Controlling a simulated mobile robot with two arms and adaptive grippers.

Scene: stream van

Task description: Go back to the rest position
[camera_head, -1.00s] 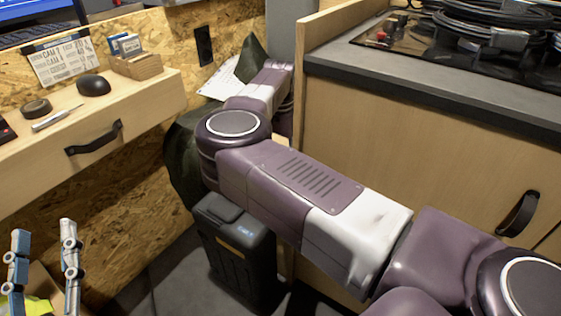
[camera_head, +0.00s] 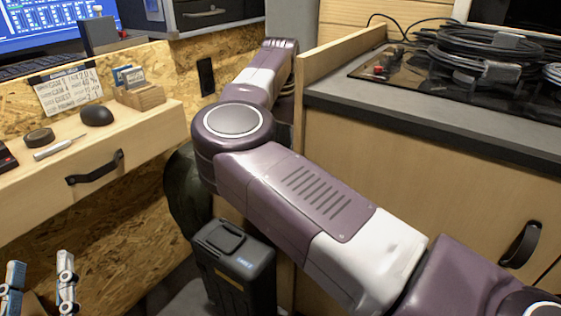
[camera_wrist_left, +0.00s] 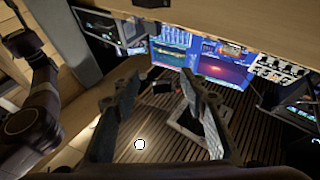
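My left gripper (camera_head: 40,264) shows at the lower left corner of the head view, its two fingers apart with nothing between them. It also shows in the left wrist view (camera_wrist_left: 159,84), open and empty above a dark slatted surface (camera_wrist_left: 150,130). My right arm crosses the head view from the lower right, bends at a round joint and reaches away beside the counter. My right gripper is hidden or out of frame. A dark lidded box (camera_head: 235,262) stands below that arm.
A wooden desk (camera_head: 140,130) with a drawer handle, black mouse (camera_head: 97,115), tape roll (camera_head: 39,137) and card holder (camera_head: 140,97) is at left. A counter (camera_head: 420,108) with coiled cables (camera_head: 490,50) is at right. Monitors (camera_wrist_left: 223,71) show in the left wrist view.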

